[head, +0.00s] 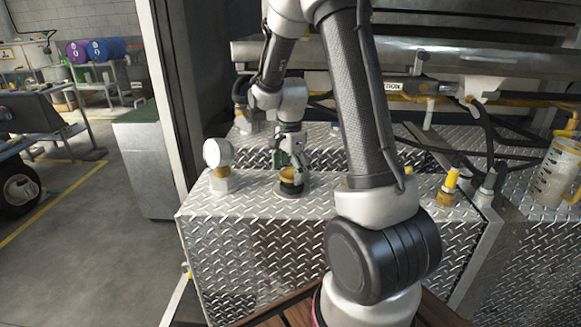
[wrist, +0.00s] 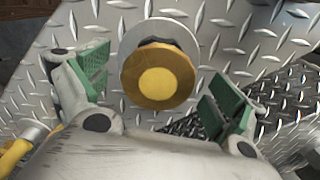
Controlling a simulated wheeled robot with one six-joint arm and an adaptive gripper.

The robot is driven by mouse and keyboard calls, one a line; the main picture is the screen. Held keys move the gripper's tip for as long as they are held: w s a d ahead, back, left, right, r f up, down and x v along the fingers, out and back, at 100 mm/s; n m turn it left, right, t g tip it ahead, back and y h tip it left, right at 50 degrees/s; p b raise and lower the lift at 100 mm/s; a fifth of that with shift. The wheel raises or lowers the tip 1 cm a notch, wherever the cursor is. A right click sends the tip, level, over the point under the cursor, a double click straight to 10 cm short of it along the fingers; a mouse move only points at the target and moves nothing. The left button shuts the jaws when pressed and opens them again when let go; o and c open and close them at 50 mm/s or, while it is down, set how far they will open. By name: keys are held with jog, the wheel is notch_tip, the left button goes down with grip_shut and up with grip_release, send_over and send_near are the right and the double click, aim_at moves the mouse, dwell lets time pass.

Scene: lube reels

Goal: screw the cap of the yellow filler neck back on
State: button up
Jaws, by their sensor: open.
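The yellow filler neck (head: 289,186) stands on the diamond-plate tank top, with a dark round base. A yellow-brown round cap (wrist: 158,78) shows from above in the wrist view, over a pale round flange (wrist: 150,32). The cap looks set on or right above the neck; I cannot tell whether it is threaded. My gripper (head: 290,163) is above the neck in the head view. In the wrist view my gripper (wrist: 152,95) has its green-padded fingers wide apart, one on each side of the cap, with clear gaps and no contact.
A yellow-topped fitting (head: 451,178) and black hoses (head: 490,135) are to the right. A metal beam (head: 480,58) runs behind. The plate's front area is bare.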

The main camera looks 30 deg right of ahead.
jog(key=c, duration=1.2)
jog(key=shift+o, duration=0.2)
jog(key=m, duration=0.5)
jog(key=shift+w, duration=0.15)
jog(key=shift+m, duration=0.4)
jog(key=m, duration=0.4)
jog(key=shift+w+d+m, duration=0.1)
jog(key=shift+m, duration=0.2)
jog(key=shift+m, duration=1.2)
jog(key=o, duration=1.1)
